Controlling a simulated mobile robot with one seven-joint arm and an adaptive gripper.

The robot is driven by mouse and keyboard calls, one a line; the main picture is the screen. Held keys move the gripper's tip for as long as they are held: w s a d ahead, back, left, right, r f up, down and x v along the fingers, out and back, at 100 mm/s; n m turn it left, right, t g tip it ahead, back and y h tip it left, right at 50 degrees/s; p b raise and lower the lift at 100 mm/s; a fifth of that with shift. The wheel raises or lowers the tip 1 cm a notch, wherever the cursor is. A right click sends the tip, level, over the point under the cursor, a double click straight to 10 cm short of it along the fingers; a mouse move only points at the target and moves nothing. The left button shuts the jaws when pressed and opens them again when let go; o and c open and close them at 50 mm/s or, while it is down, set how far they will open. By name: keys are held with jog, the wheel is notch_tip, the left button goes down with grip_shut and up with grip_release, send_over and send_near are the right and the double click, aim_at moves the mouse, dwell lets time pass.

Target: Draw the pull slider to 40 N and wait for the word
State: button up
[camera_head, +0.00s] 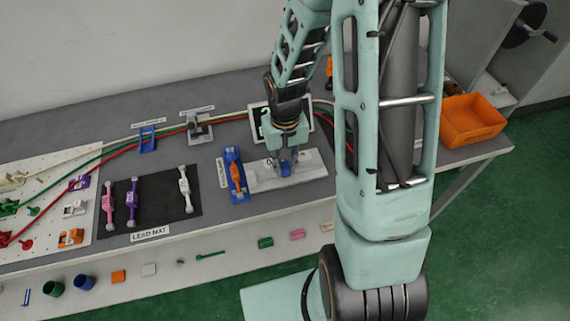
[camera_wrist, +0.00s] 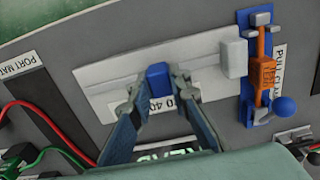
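The pull slider is a long pale plate (camera_head: 312,166) with a blue knob (camera_head: 286,170). In the wrist view the knob (camera_wrist: 158,74) stands near the middle of the plate (camera_wrist: 103,98), with a pale block (camera_wrist: 233,58) at its right end. My gripper (camera_head: 286,162) reaches down over the plate. In the wrist view my fingers (camera_wrist: 158,82) are spread on either side of the knob, with a gap seeming to show on the left. A label ending in "40" is partly hidden by my fingers. A display (camera_head: 256,114) behind is partly covered by my arm; its reading is not legible.
A dark lead mat (camera_head: 160,217) holds several leads further left. An orange bin (camera_head: 474,120) sits at the table's right end. Red and green cables run along the back.

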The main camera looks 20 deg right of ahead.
grip_shut()
jog(key=shift+d, duration=1.1)
jog(key=o, duration=0.7)
grip_release()
jog(key=shift+a, duration=0.1)
jog(key=shift+o, duration=0.2)
jog(key=shift+r, duration=0.1)
notch_tip(320, 180, up, 12)
